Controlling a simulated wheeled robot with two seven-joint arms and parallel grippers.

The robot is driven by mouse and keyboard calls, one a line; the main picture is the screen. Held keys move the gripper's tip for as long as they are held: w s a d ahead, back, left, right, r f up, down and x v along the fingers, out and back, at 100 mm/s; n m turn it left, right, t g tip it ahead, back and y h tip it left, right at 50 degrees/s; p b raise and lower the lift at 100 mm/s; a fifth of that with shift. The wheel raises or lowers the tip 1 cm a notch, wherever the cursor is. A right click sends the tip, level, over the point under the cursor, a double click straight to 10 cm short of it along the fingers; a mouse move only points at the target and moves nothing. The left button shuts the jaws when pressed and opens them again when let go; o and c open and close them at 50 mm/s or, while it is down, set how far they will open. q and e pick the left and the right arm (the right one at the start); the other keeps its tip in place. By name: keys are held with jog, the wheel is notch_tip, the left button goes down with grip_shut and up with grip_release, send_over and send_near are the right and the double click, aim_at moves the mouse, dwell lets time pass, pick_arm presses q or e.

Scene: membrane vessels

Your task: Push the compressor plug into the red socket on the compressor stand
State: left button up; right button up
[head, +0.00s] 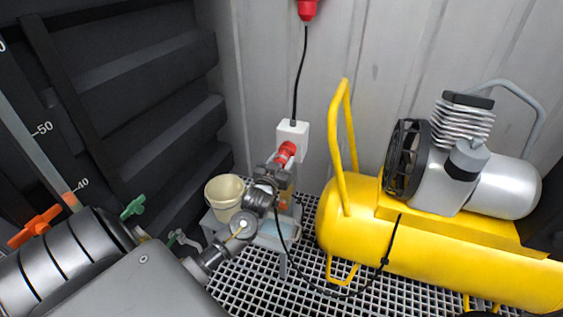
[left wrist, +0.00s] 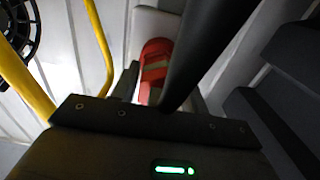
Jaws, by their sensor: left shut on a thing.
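The red socket (head: 287,150) sticks out of a white box (head: 293,130) on the stand. My left gripper (head: 278,168) is right at the socket's lower front and shut on the compressor plug, mostly hidden by my fingers in the head view. A black cable (head: 279,230) hangs from my gripper and runs to the compressor (head: 470,235). In the left wrist view, a thick black cylinder (left wrist: 200,50), seemingly the plug's rear or cable, crosses in front of the red part (left wrist: 153,72). I cannot tell whether plug and socket touch. My right gripper is not seen.
A cream bucket (head: 224,190) stands on the small stand (head: 283,262), left of my gripper. The compressor's yellow handle (head: 343,140) rises just right of the socket. Another black cable (head: 301,70) runs up the wall from the white box. Dark shelving (head: 130,90) fills the left.

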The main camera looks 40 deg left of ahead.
pick_arm(q)
jog(key=shift+r+p, duration=0.1)
jog(key=shift+p, duration=0.9)
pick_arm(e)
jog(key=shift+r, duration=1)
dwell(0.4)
pick_arm(q)
jog(key=shift+w+a, duration=0.15)
jog(key=shift+w, duration=0.25)
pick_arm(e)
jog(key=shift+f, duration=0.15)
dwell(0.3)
pick_arm(q)
jog(key=o, duration=1.4)
jog(key=shift+c, duration=0.2)
jog(key=v, duration=1)
jog(key=shift+s+p, duration=0.3)
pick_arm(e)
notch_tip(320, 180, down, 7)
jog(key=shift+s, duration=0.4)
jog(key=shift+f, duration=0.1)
